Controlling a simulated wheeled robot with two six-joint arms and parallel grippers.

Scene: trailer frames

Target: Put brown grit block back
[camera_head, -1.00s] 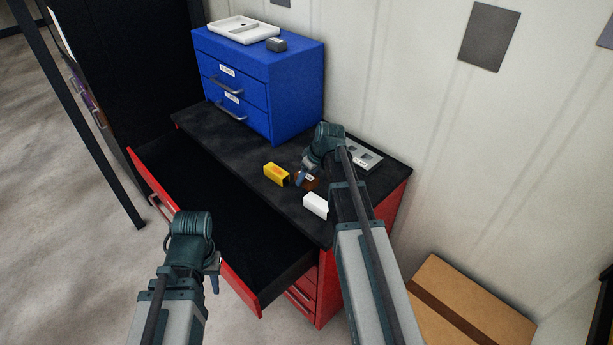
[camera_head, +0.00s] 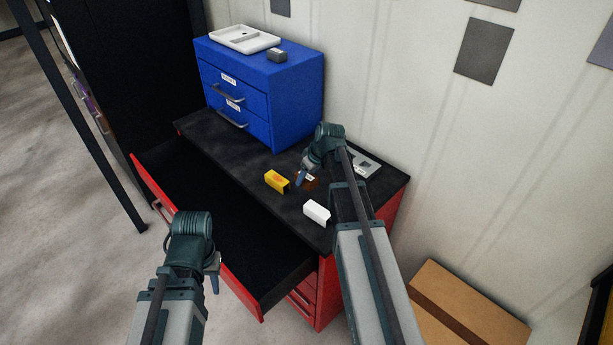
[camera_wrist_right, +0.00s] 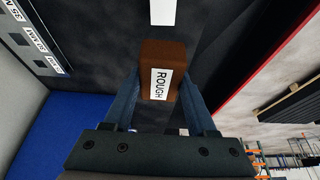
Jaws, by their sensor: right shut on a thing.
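The brown grit block (camera_head: 312,181) is at the right part of the black worktop, partly hidden by my right gripper (camera_head: 302,178). In the right wrist view the brown block (camera_wrist_right: 162,58) shows a white label reading ROUGH. The right gripper (camera_wrist_right: 160,98) is shut on it, one finger on each side. I cannot tell whether the block touches the worktop. A grey slotted holder (camera_head: 368,166) lies behind, partly hidden by my right arm. My left gripper (camera_head: 214,277) hangs in front of the open drawer, its jaws unclear.
A yellow block (camera_head: 276,181) and a white block (camera_head: 316,211) stand on the worktop near the brown one. A blue drawer cabinet (camera_head: 297,100) stands at the back. The red cabinet's top drawer (camera_head: 215,220) is pulled open. A cardboard box (camera_head: 470,305) is at lower right.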

